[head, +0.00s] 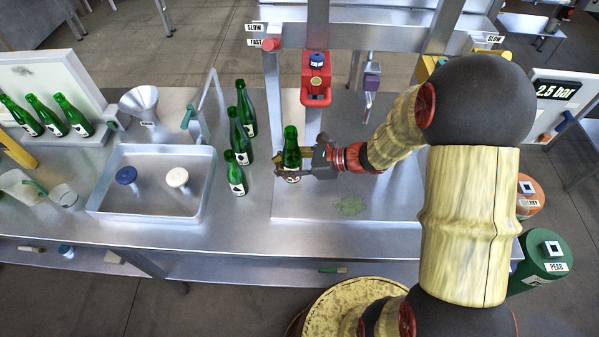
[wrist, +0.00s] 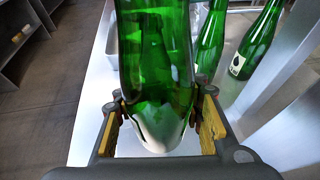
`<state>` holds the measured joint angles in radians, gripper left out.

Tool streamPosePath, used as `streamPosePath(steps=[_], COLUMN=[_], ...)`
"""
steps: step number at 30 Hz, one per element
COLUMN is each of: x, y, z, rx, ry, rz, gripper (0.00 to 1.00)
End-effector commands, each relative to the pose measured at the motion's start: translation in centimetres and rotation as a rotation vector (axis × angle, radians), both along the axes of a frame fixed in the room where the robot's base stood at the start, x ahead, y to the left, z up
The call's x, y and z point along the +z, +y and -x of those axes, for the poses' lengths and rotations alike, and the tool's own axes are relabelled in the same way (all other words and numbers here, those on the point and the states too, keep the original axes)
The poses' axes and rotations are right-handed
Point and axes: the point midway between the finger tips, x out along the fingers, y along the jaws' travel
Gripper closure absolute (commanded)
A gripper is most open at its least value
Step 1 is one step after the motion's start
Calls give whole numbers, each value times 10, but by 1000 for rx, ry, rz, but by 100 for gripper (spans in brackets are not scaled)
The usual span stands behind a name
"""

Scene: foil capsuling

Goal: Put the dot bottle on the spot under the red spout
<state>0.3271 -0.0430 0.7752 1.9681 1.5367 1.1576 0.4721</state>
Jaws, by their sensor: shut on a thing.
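My gripper (head: 297,172) is shut around the lower part of a green bottle (head: 291,149), which looks upright over the steel worktop. The bottle also fills the middle of the wrist view (wrist: 155,60), with a pale label low on its body. The label's mark cannot be read, so I cannot tell if it is the dot bottle. The red spout (head: 316,82) hangs from the frame behind and slightly right of the held bottle. The spot under it cannot be made out clearly. Whether the bottle's base touches the worktop cannot be told.
Three green bottles (head: 236,172) stand just left of the held one. A steel tray (head: 150,208) with two stoppers and a funnel (head: 140,103) are further left. A grey-purple spout (head: 370,82) hangs to the right. A green patch (head: 350,206) marks the worktop in front.

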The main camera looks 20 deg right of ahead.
Motion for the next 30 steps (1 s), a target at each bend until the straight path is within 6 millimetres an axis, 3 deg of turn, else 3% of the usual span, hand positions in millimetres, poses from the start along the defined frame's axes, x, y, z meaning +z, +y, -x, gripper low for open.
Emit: streamPosePath(steps=[3,9,17,25,30], x=[-18,-48,-61,-96,-98], y=[-25,-48,-59,-64,-64], z=[-9,-19,-23,-24,-25], rx=[-3,-2,-1,0,0], ry=[2,-1,-2,0,-2], rz=[-2,-1,0,-1,0], gripper=[100,100,100,100,100])
